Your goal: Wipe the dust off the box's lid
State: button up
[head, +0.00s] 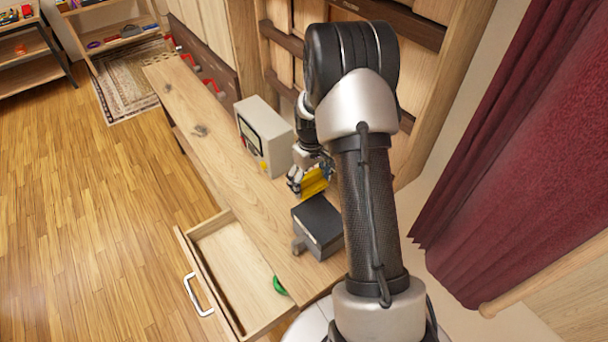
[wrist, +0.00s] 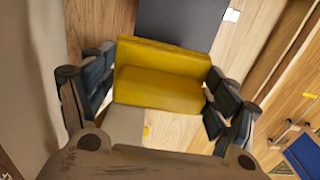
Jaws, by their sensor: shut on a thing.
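A dark grey box (head: 318,222) with a flat lid sits on the wooden bench, and a small grey part sticks out at its left side. Dust on the lid cannot be made out. My gripper (head: 304,181) is shut on a yellow sponge-like block (head: 315,182), just beyond the box's far edge. My arm partly hides the block in the head view. In the wrist view the yellow block (wrist: 160,88) sits between both fingers, with the dark box (wrist: 180,20) behind it at the top. Whether the block touches the box cannot be told.
A grey meter case (head: 262,137) stands on the bench close to my gripper. An open drawer (head: 225,262) juts out at the front, with a green item (head: 279,286) inside. A red curtain (head: 530,160) hangs at right. The bench's far left part is mostly clear.

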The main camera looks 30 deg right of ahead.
jog(key=shift+r+p, duration=0.7)
jog(key=shift+r, duration=0.75)
